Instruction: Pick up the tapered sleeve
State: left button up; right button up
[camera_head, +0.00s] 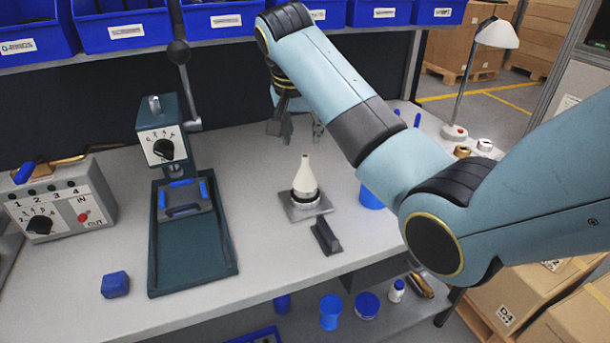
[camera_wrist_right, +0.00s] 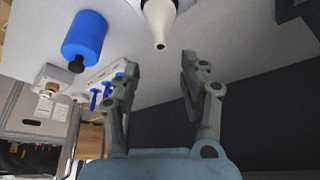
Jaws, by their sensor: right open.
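The tapered sleeve (camera_head: 305,178) is a pale cone with a narrow top and a dark band near its base. It stands upright on a square grey plate (camera_head: 322,208) on the bench. In the right wrist view the sleeve (camera_wrist_right: 160,18) shows at the top edge, its narrow tip toward the fingers and its wide end cut off. My right gripper (camera_head: 294,130) hangs behind the sleeve in the head view, partly hidden by my arm. In the wrist view its fingers (camera_wrist_right: 157,68) are spread and empty, apart from the sleeve. My left gripper is not in view.
A dark block (camera_head: 326,238) sits in front of the plate. A green press (camera_head: 190,245) stands left, with a control box (camera_head: 62,200) beyond it. A blue cylinder (camera_head: 370,197) is right of the sleeve, partly behind my arm. Blue bins (camera_head: 125,25) line the back. A blue block (camera_head: 115,285) lies front left.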

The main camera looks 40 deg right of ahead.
aim_at(305, 157)
jog(key=p+x, duration=0.1)
jog(key=x, duration=0.8)
jog(key=shift+s+a, duration=0.1)
grip_shut()
